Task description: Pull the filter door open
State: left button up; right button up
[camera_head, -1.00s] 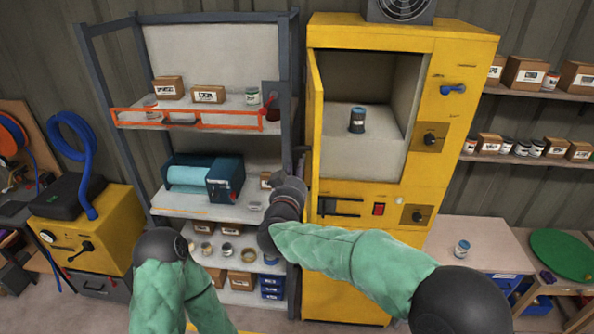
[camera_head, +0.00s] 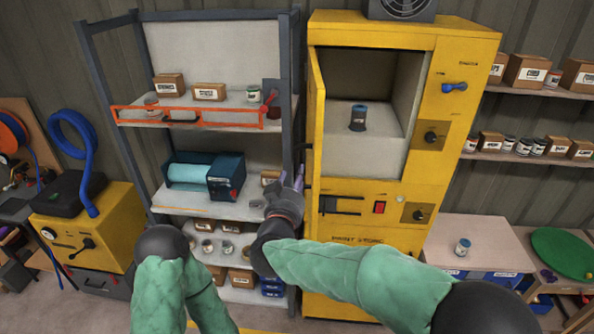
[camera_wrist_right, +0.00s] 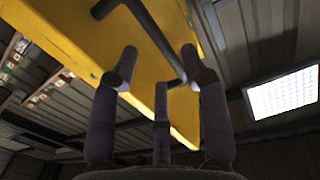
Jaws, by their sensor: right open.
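The tall yellow cabinet (camera_head: 470,60) has an open upper compartment with a dark can (camera_head: 358,118) inside. A yellow door (camera_head: 315,110), probably the filter door, stands swung out at its left edge, seen nearly edge-on. In the right wrist view, a yellow panel (camera_wrist_right: 80,40) carries a black bar handle (camera_wrist_right: 150,25). My right gripper (camera_head: 298,178) is just left of the door, pointing up. In the wrist view its spread fingers (camera_wrist_right: 158,62) are around the handle's near end, not closed on it; contact is unclear. My left gripper is out of view.
A grey shelf rack (camera_head: 290,90) stands close left of the cabinet, beside my right gripper. It holds a blue machine (camera_head: 225,175) and boxes. A yellow unit (camera_head: 100,225) with a blue hose is at left. A workbench (camera_head: 490,235) is at right.

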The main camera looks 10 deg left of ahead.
jog(key=s, duration=0.6)
jog(key=shift+s+a, duration=0.15)
jog(key=shift+s, duration=0.2)
